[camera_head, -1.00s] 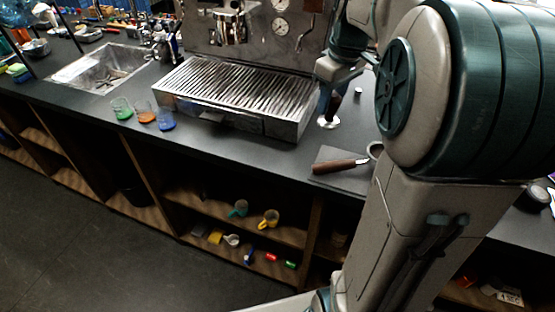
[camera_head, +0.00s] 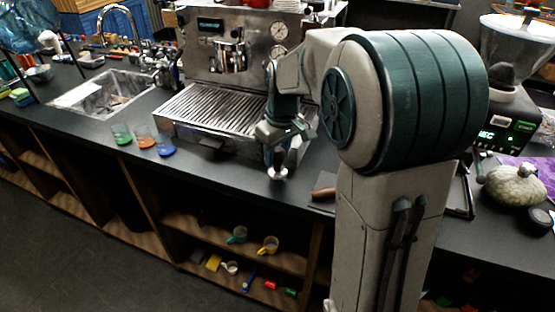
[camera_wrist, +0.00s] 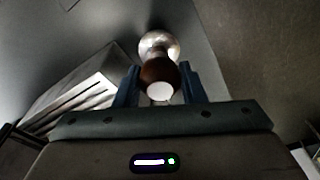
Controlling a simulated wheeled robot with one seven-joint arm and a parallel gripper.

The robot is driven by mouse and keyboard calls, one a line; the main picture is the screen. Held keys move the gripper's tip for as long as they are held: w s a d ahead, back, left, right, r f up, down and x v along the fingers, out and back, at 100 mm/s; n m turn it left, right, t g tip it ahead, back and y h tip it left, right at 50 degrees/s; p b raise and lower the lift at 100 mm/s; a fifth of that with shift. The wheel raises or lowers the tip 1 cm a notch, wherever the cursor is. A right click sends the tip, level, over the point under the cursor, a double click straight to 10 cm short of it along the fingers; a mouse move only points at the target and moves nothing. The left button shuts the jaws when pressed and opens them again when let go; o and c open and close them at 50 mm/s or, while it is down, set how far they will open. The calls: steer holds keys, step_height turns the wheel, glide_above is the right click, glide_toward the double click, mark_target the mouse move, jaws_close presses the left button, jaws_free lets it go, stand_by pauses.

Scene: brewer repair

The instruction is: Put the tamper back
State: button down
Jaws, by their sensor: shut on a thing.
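The tamper (camera_head: 278,173) has a dark handle and a shiny metal base. My gripper (camera_head: 278,156) is shut on its handle and holds it upright in front of the espresso machine, near the counter's front edge. In the wrist view the tamper (camera_wrist: 159,72) sits between the two blue fingers of my gripper (camera_wrist: 160,88), with its metal base beyond the handle. I cannot tell whether the base touches the counter.
The espresso machine (camera_head: 215,108) with its slatted drip tray stands behind my gripper. Three small coloured glasses (camera_head: 145,137) stand to the left. A wooden-handled tool (camera_head: 323,194) lies to the right, partly hidden by my arm. A grinder (camera_head: 505,105) stands far right.

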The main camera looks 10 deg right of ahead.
mark_target(277, 162)
steer(key=shift+f, duration=1.35)
steer(key=shift+f, duration=0.2)
steer(key=c, duration=0.9)
jaws_free()
steer(key=shift+r, duration=0.2)
